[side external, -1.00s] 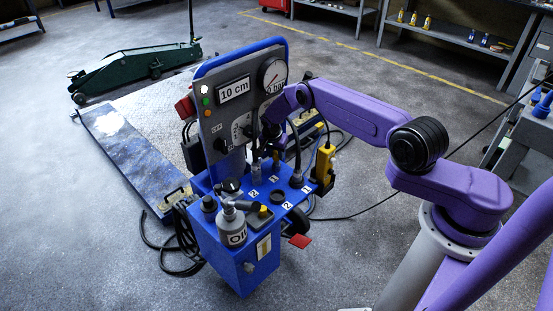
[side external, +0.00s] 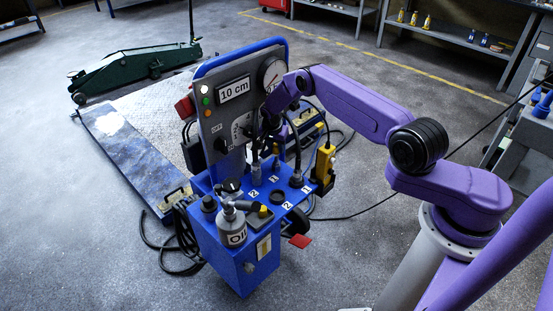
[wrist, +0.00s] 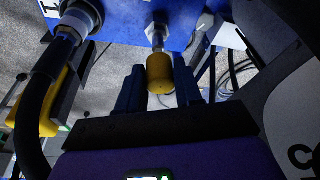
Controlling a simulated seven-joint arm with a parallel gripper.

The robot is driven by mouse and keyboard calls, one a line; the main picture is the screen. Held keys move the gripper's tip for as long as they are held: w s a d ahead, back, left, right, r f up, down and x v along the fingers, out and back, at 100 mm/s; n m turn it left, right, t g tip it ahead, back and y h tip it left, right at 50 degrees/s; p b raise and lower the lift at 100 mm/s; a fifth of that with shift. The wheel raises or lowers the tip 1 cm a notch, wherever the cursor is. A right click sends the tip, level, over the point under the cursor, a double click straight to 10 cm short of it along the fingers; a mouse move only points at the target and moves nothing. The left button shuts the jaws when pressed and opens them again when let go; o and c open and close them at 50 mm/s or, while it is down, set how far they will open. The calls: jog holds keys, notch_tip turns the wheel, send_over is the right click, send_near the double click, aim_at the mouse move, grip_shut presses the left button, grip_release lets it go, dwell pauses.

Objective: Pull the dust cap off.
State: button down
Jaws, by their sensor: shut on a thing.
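In the wrist view, my gripper (wrist: 160,88) has its two dark blue fingers on either side of a yellow cylindrical dust cap (wrist: 160,76) and is shut on it. A shiny metal fitting (wrist: 158,37) stands on the blue cart top just beyond the cap, in line with it. I cannot tell whether the cap still touches the fitting. In the side view, my gripper (side external: 266,126) is in front of the grey gauge panel (side external: 220,110), above the blue cart (side external: 247,265); the cap is too small to make out there.
A thick black cable with a grey plug (wrist: 78,22) stands left of the cap in the wrist view. A yellow pendant (side external: 324,162) hangs at the cart's right. An oil bottle (side external: 231,226) stands at the front. A green trolley jack (side external: 130,70) sits behind left.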

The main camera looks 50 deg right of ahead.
jog(key=shift+r, duration=2.45)
